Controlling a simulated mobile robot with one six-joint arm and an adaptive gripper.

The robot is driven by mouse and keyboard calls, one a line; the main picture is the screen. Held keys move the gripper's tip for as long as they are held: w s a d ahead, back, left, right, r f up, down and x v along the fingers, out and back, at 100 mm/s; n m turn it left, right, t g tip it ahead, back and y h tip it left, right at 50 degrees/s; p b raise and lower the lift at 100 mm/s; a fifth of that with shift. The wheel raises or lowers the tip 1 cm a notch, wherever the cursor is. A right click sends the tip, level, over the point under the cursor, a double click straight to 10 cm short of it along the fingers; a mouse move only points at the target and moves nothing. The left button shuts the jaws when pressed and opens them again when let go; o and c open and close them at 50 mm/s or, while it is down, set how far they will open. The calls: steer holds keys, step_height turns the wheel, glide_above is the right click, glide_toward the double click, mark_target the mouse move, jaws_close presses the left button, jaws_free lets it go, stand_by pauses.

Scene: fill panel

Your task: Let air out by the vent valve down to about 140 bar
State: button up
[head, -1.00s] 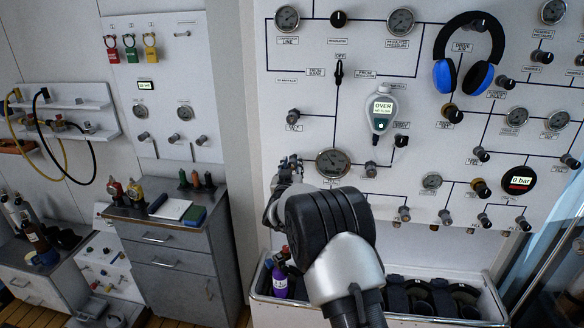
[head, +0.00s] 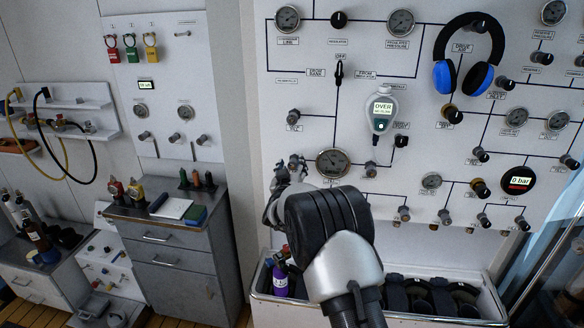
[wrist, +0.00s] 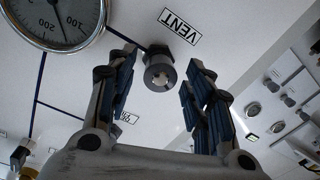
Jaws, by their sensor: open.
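The vent valve (wrist: 160,72) is a small round metal knob on the white panel, under a VENT label (wrist: 180,26) that appears upside down in the wrist view. My gripper (wrist: 162,63) is open, with its blue-padded fingers on either side of the knob in the picture and no clear contact. In the head view my gripper (head: 281,178) is at the panel, left of the round pressure gauge (head: 332,163), and partly hides the valve area. The gauge also shows at the wrist view's top left (wrist: 52,18), cut off; I cannot read its exact pressure.
A handheld meter (head: 381,108) and blue-black headphones (head: 468,55) hang on the panel above right, among several knobs and gauges. An open bin (head: 420,313) with a purple bottle (head: 280,283) stands below. A grey cabinet (head: 170,255) stands to the left.

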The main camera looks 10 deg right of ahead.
steer(key=shift+s, duration=0.1)
steer(key=v, duration=1.2)
stand_by(1.1)
steer(key=s+r+g+y+b, duration=0.1)
steer(key=s+r+g+y, duration=0.2)
steer(key=s, duration=0.6)
steer(key=s+r+g+y+b, duration=0.1)
steer(key=s+r+g+y, duration=0.25)
steer(key=s, duration=0.55)
steer(key=s+d+f+g, duration=0.1)
steer(key=s+f+g, duration=0.1)
steer(key=s, duration=0.8)
steer(key=s+d+f+g+h+b, duration=0.1)
steer(key=s+d+f+g, duration=0.1)
steer(key=s, duration=0.8)
steer(key=s+d+f+m+g+h, duration=0.1)
steer(key=s+f+g, duration=0.1)
steer(key=s, duration=0.8)
steer(key=shift+d+f+b, duration=0.2)
steer(key=shift+d+b, duration=0.15)
steer(key=shift+d, duration=0.05)
